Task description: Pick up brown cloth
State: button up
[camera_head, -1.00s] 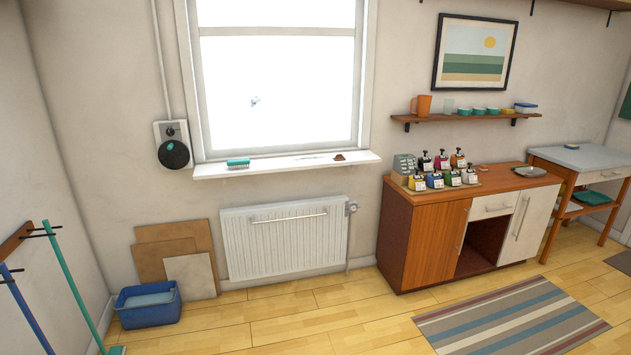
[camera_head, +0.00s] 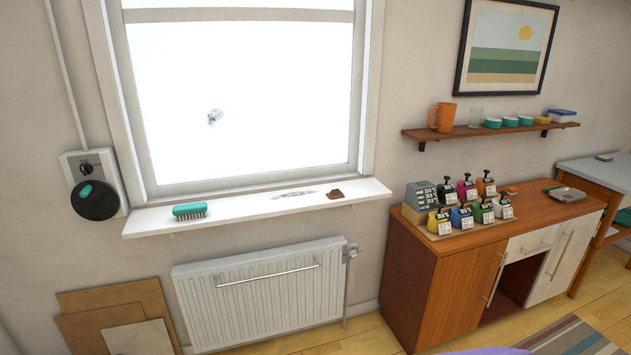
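A grey smear (camera_head: 294,194) is on the sill just left of the cloth. A teal brush (camera_head: 189,211) lies at the left end of the sill, bristles down. My gripper is not in view, so its state is hidden. A purple shape (camera_head: 485,352) just shows at the bottom edge; I cannot tell what it is.
A white radiator (camera_head: 260,297) stands below the sill. To the right is a wooden cabinet (camera_head: 453,302) with several labelled bottles (camera_head: 465,205) and a tray (camera_head: 567,194). Brown boards (camera_head: 108,305) lean on the wall at lower left. A shelf (camera_head: 480,131) holds cups.

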aim_at(334, 195)
jog(key=i, duration=0.95)
jog(key=i+z, duration=0.1)
jog(key=i, duration=0.8)
jog(key=j, duration=0.05)
